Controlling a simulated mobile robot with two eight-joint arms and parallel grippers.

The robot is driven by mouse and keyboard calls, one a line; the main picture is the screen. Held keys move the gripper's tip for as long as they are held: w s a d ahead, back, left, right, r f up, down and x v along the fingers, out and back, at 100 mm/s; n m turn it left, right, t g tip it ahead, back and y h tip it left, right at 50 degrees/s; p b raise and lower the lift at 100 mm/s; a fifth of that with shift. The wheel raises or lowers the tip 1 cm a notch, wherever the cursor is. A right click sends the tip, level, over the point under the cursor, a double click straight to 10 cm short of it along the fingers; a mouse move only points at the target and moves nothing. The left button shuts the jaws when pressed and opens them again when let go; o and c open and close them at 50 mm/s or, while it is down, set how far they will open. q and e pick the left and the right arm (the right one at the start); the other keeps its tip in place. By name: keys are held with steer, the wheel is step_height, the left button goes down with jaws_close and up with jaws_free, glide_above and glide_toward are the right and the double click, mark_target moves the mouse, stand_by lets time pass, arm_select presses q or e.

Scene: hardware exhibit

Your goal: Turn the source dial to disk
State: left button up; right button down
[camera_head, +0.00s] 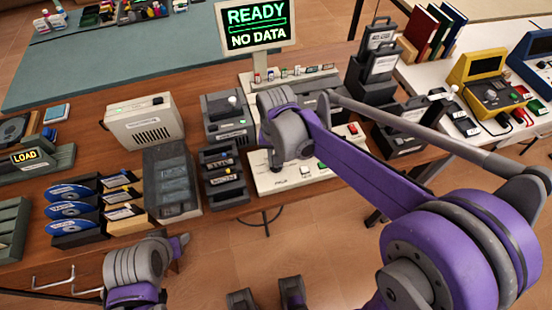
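A cream console (268,183) stands at the table's front edge, below a screen (257,26) reading "READY" and "NO DATA". A green button and a red switch (352,129) show on it. My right arm crosses over the console and covers much of its face. I cannot make out a source dial or its setting; it may be hidden behind the arm. My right arm's grey and purple end joint is over the console, but no fingers show. My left arm's grey and purple joint is at the lower left, below the table edge, and its fingers do not show.
Left of the console are a dark labelled rack (225,176), a grey bin (171,184), a cream box (144,123) and blue discs (70,210) in racks. Dark cartridge holders (376,60) stand to the right. A yellow terminal (484,72) is on the white table.

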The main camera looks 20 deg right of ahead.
stand_by(0.4)
steer(key=c, duration=0.8)
jaws_free()
step_height(320, 180, up, 11)
steer(key=shift+f+p, duration=0.1)
steer(key=shift+p, duration=0.35)
steer(key=s+d+f+n+t+p, duration=0.1)
steer(key=s+d, duration=0.1)
steer(key=s, duration=0.3)
steer(key=s+d+f+n+t+p, duration=0.1)
steer(key=s+d+f+t, duration=0.1)
steer(key=s, duration=0.3)
steer(key=s+d+f+n+t, duration=0.1)
steer(key=s+d+f+t, duration=0.1)
steer(key=s, duration=0.3)
steer(key=shift+d+f+n+p, duration=0.2)
steer(key=shift+n+p, duration=0.1)
steer(key=shift+p, duration=0.1)
